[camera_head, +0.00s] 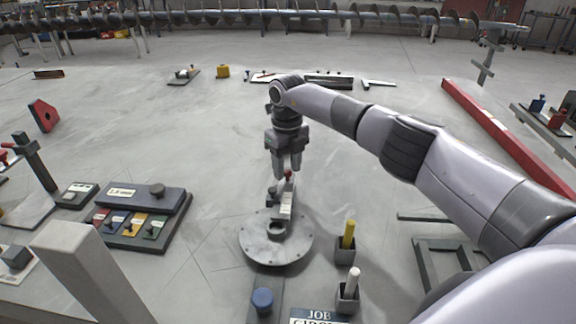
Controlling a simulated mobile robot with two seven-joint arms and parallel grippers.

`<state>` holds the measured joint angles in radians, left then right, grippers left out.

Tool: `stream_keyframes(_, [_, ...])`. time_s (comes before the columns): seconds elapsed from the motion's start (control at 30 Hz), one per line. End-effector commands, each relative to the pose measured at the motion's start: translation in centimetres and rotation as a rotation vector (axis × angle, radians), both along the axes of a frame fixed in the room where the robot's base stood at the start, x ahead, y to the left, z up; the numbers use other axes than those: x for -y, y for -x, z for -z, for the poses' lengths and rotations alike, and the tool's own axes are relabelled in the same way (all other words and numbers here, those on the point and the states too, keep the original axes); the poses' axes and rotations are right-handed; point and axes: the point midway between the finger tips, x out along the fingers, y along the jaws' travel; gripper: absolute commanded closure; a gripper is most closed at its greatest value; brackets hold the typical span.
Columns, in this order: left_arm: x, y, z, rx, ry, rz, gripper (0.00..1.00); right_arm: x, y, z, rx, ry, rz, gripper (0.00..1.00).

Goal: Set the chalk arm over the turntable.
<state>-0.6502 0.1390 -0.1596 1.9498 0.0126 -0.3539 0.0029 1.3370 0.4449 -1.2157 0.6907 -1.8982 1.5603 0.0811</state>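The turntable (252,243) is a round grey disc with small holes near its rim and a dark hub in its middle, near the front centre. What looks like the chalk arm (286,206), a narrow piece with a white label and a red knob, stands at the turntable's far side, partly over the disc. My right gripper (288,174) points down right at the red knob. Its fingers are apart with the knob at their tips; whether they grip it is too small to tell. My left gripper is not in view.
Two small holders with a yellow stick (348,235) and a white stick (352,284) stand right of the turntable. A blue knob (262,299) is in front. A dark tray with coloured tiles (175,228) lies left.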

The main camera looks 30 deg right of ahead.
Motion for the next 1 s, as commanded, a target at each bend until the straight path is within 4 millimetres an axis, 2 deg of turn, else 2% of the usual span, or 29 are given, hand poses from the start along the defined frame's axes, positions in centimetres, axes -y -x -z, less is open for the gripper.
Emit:
stream_keyframes(0.33, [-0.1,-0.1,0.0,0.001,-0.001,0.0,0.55,0.0,0.1,-0.2,-0.003,0.001,-0.002,0.52])
stream_keyframes(0.73, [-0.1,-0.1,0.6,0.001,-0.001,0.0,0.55,0.0,0.0,-6.0,0.0,0.001,-0.001,0.52])
stream_keyframes(1.0, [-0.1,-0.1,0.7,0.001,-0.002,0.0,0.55,0.0,0.1,-7.1,-0.003,0.0,-0.001,0.52])
